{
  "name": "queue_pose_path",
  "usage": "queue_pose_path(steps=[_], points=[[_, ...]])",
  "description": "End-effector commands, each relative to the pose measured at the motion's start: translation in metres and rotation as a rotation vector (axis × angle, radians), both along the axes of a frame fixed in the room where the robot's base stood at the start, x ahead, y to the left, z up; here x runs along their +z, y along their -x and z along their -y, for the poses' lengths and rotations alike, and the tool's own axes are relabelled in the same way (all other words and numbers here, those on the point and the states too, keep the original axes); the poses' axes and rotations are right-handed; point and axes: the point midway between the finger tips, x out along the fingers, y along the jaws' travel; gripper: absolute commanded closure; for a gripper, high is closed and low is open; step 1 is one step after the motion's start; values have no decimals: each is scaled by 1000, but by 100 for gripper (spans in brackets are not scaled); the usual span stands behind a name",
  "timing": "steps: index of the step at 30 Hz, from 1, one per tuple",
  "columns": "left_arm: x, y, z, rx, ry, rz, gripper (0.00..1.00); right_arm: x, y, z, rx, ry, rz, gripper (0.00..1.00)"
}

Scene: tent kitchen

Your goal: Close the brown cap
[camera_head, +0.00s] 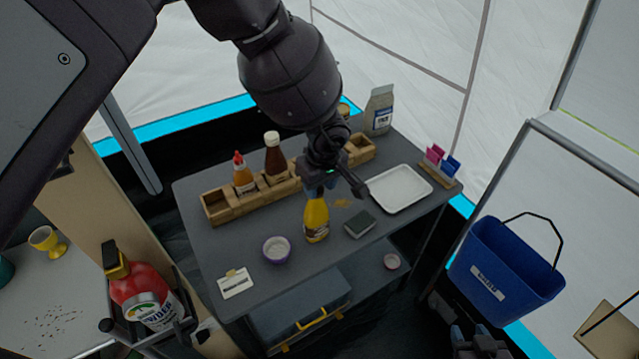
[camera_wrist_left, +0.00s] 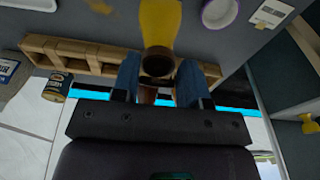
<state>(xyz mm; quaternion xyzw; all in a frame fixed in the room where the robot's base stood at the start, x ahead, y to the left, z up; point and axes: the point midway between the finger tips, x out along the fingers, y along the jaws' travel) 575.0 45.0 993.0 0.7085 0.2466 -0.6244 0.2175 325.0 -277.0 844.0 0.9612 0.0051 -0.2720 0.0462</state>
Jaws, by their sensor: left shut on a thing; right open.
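A yellow bottle (camera_head: 317,222) stands upright on the dark grey table in the head view. In the left wrist view the yellow bottle (camera_wrist_left: 160,22) has a dark brown cap (camera_wrist_left: 158,62) at its narrow end. My left gripper (camera_head: 319,190) is at the top of this bottle, shut on the brown cap, with a blue finger on each side. The gripper hides the cap in the head view. My right gripper (camera_head: 480,342) is open and empty at the bottom edge of the head view, well away from the bottle.
A wooden rack (camera_head: 222,205) with sauce bottles stands behind the yellow bottle. A dark sponge-like block (camera_head: 359,223) and a purple-rimmed bowl (camera_head: 276,250) flank it closely. A white tray (camera_head: 400,188) lies right.

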Motion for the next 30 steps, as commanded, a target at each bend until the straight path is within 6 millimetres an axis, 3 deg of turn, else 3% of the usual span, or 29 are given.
queue_pose_path(steps=[3, 4, 9, 20, 30], points=[[0, 0, 0, 0, 1, -1, 83, 1, -1, 0, 1, 1, 3, 57], [0, 0, 0, 0, 1, -1, 58, 1, -1, 0, 1, 1, 3, 57], [0, 0, 0, 0, 1, -1, 34, 2, -2, 0, 1, 1, 4, 57], [6, 0, 0, 1, 1, 0, 34, 1, -2, 0, 1, 1, 4, 57], [60, 5, 5, 0, 4, 2, 34, -3, -1, 0, 0, 0, 4, 57]])
